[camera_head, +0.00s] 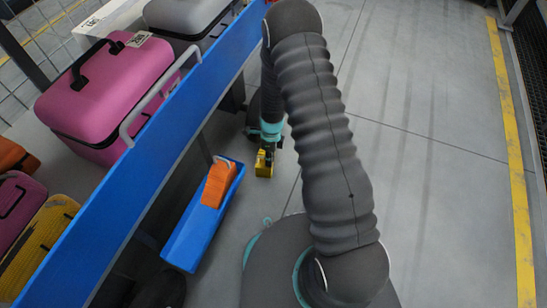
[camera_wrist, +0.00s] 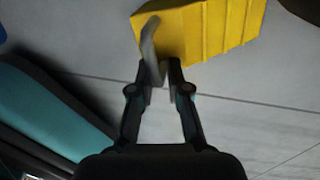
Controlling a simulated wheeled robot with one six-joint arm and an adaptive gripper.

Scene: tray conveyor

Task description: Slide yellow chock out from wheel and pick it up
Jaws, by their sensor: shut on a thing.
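The yellow chock (camera_head: 264,169) is on the grey floor beside the blue-sided cart, right of a small blue bin. In the wrist view the ribbed yellow chock (camera_wrist: 220,22) lies at the top, just beyond my fingertips. A grey handle (camera_wrist: 149,42) comes from its near end and passes between my fingers. My gripper (camera_wrist: 158,72) is shut on this handle, with a narrow gap between the fingers. In the head view my gripper (camera_head: 267,150) is low, right at the chock.
The blue bin (camera_head: 188,245) holds an orange chock (camera_head: 217,186) with a pale handle. The cart's blue side rail (camera_head: 150,160) runs diagonally, with a pink case (camera_head: 105,95) and other luggage behind it. Open floor (camera_head: 420,130) lies to the right, up to a yellow line (camera_head: 515,160).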

